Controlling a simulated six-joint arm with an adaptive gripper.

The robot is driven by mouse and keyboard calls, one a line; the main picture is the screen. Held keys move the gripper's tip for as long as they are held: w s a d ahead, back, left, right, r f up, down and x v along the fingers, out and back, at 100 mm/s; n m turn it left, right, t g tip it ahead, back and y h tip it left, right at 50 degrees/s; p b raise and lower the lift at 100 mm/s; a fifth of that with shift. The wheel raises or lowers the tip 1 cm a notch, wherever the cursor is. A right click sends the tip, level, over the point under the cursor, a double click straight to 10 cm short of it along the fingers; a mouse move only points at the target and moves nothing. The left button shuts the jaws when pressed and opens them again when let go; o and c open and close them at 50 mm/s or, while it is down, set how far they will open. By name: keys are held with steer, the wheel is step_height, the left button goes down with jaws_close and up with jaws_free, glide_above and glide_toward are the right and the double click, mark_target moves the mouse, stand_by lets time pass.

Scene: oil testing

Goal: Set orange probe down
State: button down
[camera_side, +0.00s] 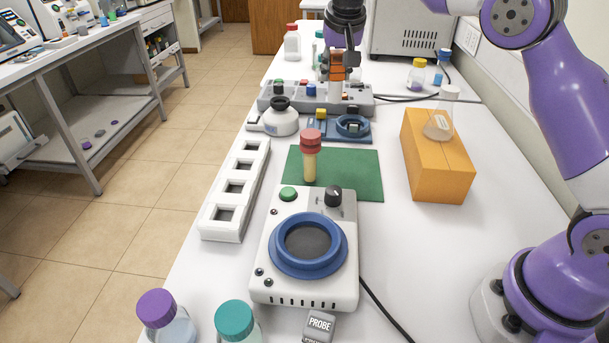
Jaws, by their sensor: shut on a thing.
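The orange probe (338,70) is at the back of the bench, upright, above or in the grey device with coloured buttons (295,97). My gripper (339,56) comes down from above and is shut on the orange probe near its top. The probe's lower end overlaps the grey device, and I cannot tell whether it touches it. The fingers are small and dark, and partly hidden.
An orange block (437,180) holds a flask at right. Bottles stand at the front.

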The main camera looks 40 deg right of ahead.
steer(key=shift+r, duration=0.7)
steer(key=s+a+n+t+y, duration=0.1)
steer(key=s+a+n+y, duration=0.15)
steer(key=a+n, duration=1.3)
steer(key=s+a+g+y, duration=0.15)
steer(key=s+a, duration=0.25)
steer(key=a, duration=0.7)
steer(key=s+a+y, duration=0.2)
steer(key=s+a, duration=0.3)
steer(key=a, duration=0.5)
step_height(320, 180, down, 15)
steer(key=shift+a+r, duration=0.15)
